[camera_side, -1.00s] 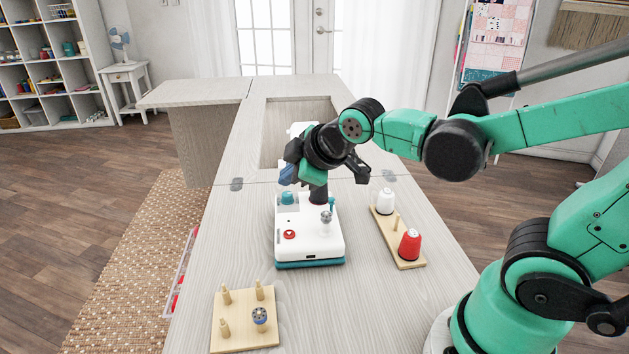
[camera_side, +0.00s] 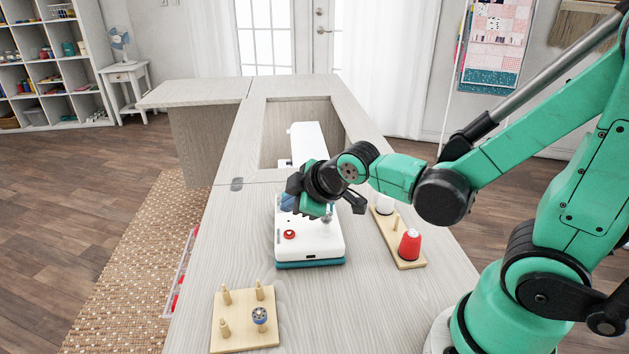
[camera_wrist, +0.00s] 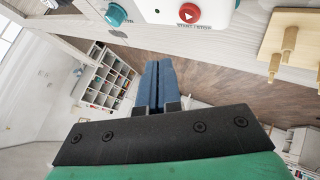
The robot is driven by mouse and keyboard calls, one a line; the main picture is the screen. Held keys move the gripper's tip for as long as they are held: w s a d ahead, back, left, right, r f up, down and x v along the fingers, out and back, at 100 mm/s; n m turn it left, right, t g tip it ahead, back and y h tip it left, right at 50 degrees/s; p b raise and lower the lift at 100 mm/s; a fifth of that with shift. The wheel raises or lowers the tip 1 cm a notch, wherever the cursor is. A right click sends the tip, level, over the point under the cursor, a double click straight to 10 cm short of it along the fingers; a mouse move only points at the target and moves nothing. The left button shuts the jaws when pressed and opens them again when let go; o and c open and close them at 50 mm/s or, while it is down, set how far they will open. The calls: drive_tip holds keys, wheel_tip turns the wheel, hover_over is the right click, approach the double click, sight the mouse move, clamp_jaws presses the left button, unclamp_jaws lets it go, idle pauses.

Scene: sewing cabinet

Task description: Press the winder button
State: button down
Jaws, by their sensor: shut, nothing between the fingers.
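The white winder (camera_side: 318,246) with a teal base stands on the cabinet top. Its red button (camera_side: 289,235) is on the front left of its top face and is uncovered. In the wrist view the red button (camera_wrist: 190,13) bears a white triangle, near the top edge, with a teal knob (camera_wrist: 116,15) to its left. My gripper (camera_side: 287,203) is above the rear left of the winder, behind the button and apart from it. In the wrist view its blue fingers (camera_wrist: 157,68) are together and empty. My gripper hides the knob in the side view.
A wooden rack (camera_side: 410,262) with a red spool (camera_side: 410,244) and a white spool (camera_side: 384,205) is right of the winder. A pegged board (camera_side: 243,331) with a bobbin (camera_side: 260,316) is at the front left. A white machine (camera_side: 308,146) sits behind, by the recess.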

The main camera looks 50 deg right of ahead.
sight(293, 234)
drive_tip(key=shift+f, duration=1.6)
drive_tip(key=shift+f, duration=0.1)
idle(0.9)
drive_tip(key=shift+f, duration=0.3)
drive_tip(key=shift+r, duration=0.15)
drive_tip(key=shift+r, duration=0.25)
idle(0.4)
drive_tip(key=shift+r, duration=2.55)
drive_tip(key=shift+r, duration=0.1)
